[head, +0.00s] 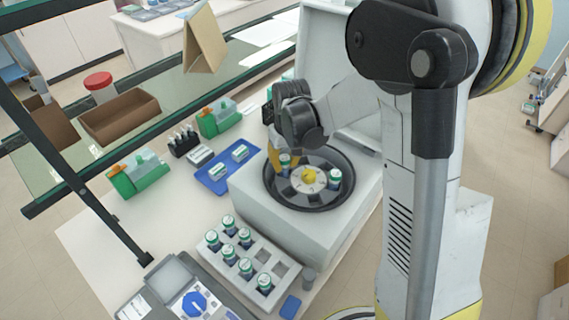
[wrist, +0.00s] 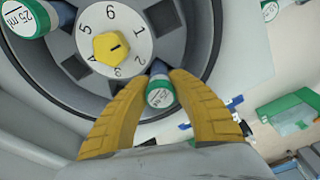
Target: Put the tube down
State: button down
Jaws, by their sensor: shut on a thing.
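My gripper (wrist: 159,100) is shut on a small tube (wrist: 159,97) with a green and white cap, one yellow finger on each side of it. The held tube is at the near edge of the numbered dial in the wrist view. In the head view this tube (head: 284,160) is over the left part of the round carousel (head: 310,206) of the white machine. Whether its base touches a slot is hidden. Another tube (head: 334,178) stands in the carousel on the right; it also shows in the wrist view (wrist: 25,18). A yellow pointer knob (wrist: 110,47) sits at the dial's centre.
A grey rack (head: 254,262) with several tubes stands in front of the machine. A blue tray (head: 213,178) with two small boxes lies left of it. Green holders (head: 138,176) and a glass shelf (head: 180,95) are further left.

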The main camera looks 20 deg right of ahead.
jog(key=shift+f, duration=0.1)
jog(key=shift+f+b, duration=0.4)
jog(key=shift+b, duration=0.15)
jog(key=c, duration=1.2)
grip_release()
jog(key=shift+c, duration=0.2)
jog(key=shift+r, duration=0.1)
